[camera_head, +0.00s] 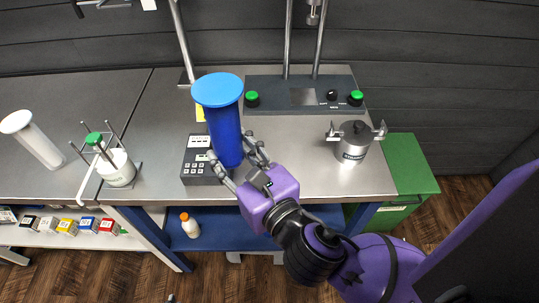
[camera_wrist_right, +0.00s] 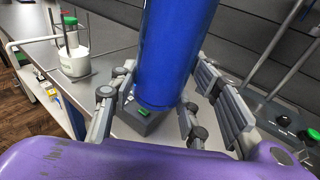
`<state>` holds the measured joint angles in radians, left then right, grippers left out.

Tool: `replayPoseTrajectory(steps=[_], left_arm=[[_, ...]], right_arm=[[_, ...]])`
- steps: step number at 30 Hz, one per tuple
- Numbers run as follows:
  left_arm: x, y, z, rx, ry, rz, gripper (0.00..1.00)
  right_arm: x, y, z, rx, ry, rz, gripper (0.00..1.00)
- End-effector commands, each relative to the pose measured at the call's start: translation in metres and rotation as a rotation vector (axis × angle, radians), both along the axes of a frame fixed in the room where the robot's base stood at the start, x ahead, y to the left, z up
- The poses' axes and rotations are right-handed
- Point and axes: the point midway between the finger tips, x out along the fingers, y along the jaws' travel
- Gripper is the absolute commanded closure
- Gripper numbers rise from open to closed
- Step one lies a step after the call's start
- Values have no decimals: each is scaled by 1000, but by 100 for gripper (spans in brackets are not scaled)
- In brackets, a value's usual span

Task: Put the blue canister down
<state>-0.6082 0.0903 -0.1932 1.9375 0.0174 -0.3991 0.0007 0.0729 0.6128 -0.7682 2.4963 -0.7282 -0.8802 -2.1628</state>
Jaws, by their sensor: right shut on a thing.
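The blue canister (camera_head: 226,135) is a tall blue cylinder with a lighter blue top, upright or nearly so. My right gripper (camera_head: 234,165) is shut around its lower part, over the steel bench (camera_head: 300,170). In the right wrist view the canister (camera_wrist_right: 178,50) stands between the fingers of my right gripper (camera_wrist_right: 160,105). I cannot tell whether the canister's base touches anything. My left gripper is not in view.
A steel pot (camera_head: 354,145) stands to the right, and a grey control box (camera_head: 300,95) with green knobs stands at the back. A white beaker (camera_head: 117,168) in a stand and a white cylinder (camera_head: 40,145) are to the left. Bare bench lies between gripper and pot.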

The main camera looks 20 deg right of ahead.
Motion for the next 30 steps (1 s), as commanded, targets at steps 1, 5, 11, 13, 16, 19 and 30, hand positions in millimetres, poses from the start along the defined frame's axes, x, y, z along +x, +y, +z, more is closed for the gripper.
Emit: replayPoseTrajectory(steps=[1,5,11,13,16,19,30], left_arm=[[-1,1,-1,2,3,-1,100],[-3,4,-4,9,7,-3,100],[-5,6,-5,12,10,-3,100],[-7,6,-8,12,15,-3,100],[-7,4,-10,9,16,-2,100],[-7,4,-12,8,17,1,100],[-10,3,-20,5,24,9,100]], right_arm=[[6,-8,-6,-7,0,-4,79],[27,-32,-20,-9,1,-5,79],[59,-68,-44,-5,4,-5,79],[65,-75,-61,-3,8,-5,79],[74,-85,-76,-2,6,-4,79],[80,-91,-84,-1,4,-3,79],[87,-99,-124,1,6,-3,79]])
